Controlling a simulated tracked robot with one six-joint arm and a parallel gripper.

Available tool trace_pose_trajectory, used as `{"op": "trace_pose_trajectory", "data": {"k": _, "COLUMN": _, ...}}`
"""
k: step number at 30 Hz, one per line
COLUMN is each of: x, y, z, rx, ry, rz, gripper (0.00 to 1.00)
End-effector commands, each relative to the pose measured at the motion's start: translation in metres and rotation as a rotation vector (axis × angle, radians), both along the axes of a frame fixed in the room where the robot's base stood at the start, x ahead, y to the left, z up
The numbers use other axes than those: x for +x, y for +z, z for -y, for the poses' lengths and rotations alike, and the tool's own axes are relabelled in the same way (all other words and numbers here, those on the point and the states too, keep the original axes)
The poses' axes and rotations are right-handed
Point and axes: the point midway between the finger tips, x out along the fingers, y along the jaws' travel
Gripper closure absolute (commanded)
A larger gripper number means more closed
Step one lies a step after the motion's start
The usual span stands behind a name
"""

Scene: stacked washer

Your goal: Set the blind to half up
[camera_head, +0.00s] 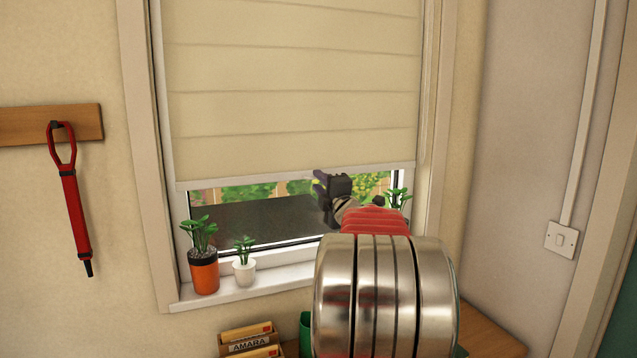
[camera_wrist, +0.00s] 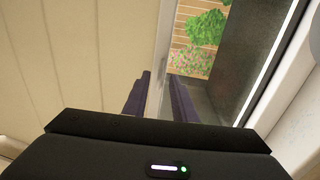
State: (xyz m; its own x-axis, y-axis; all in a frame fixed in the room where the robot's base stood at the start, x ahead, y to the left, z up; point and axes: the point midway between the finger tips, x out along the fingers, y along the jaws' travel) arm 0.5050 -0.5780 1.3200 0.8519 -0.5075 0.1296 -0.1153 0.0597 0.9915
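The cream blind (camera_head: 290,75) hangs over the upper part of the window, with a pale rail (camera_head: 235,181) along its bottom edge. Its rail sits a little below the middle of the window, with glass showing beneath. My gripper (camera_head: 320,182) is at the rail, right of its middle. In the wrist view, the two dark purple fingers of my gripper (camera_wrist: 160,98) stand on either side of the pale rail (camera_wrist: 163,60), with a narrow gap. The blind's cloth (camera_wrist: 75,60) fills the left of that view. Whether the fingers press on the rail cannot be told.
On the sill (camera_head: 240,286) stand an orange pot plant (camera_head: 203,270), a small white pot plant (camera_head: 244,268) and another plant (camera_head: 397,198) behind my arm. A box marked AMARA (camera_head: 248,343) sits below the window.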

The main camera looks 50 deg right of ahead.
Motion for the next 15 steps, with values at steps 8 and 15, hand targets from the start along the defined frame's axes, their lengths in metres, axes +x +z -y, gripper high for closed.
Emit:
{"op": "trace_pose_trajectory", "data": {"k": 8, "x": 0.0127, "y": 0.0014, "z": 0.0073, "rx": 0.001, "ry": 0.000, "rz": -0.001, "gripper": 0.75}}
{"op": "trace_pose_trajectory", "data": {"k": 15, "x": 0.0127, "y": 0.0016, "z": 0.0071, "rx": 0.001, "ry": 0.000, "rz": 0.001, "gripper": 0.77}}
